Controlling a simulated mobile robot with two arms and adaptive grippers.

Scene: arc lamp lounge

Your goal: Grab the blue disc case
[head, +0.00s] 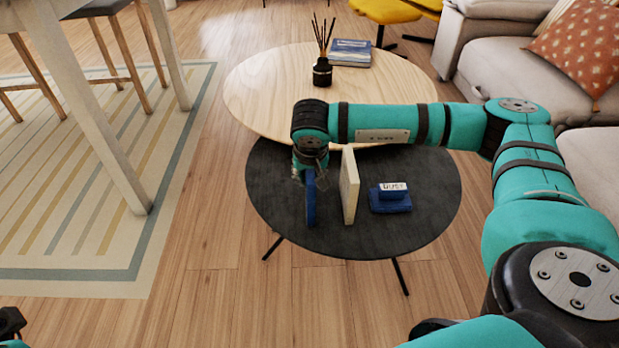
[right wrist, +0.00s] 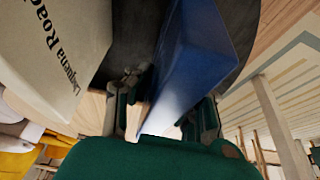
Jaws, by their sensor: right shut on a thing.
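The blue disc case (head: 311,203) stands upright on edge at the left part of the dark round table (head: 405,236). My right gripper (head: 307,173) reaches down over its top and is shut on it. In the right wrist view the blue case (right wrist: 200,50) runs between the two fingers of my gripper (right wrist: 165,108). I cannot tell whether the case's lower edge touches the tabletop. A dark part of my left gripper (head: 10,322) shows at the lower left corner, cut off by the frame, and its fingers cannot be made out.
A cream book (head: 349,186) stands upright just right of the case; its lettering shows in the right wrist view (right wrist: 55,40). A blue block marked "DUST" (head: 390,198) lies farther right. A pale wooden table (head: 265,95) behind holds a reed diffuser (head: 322,72) and books (head: 350,53).

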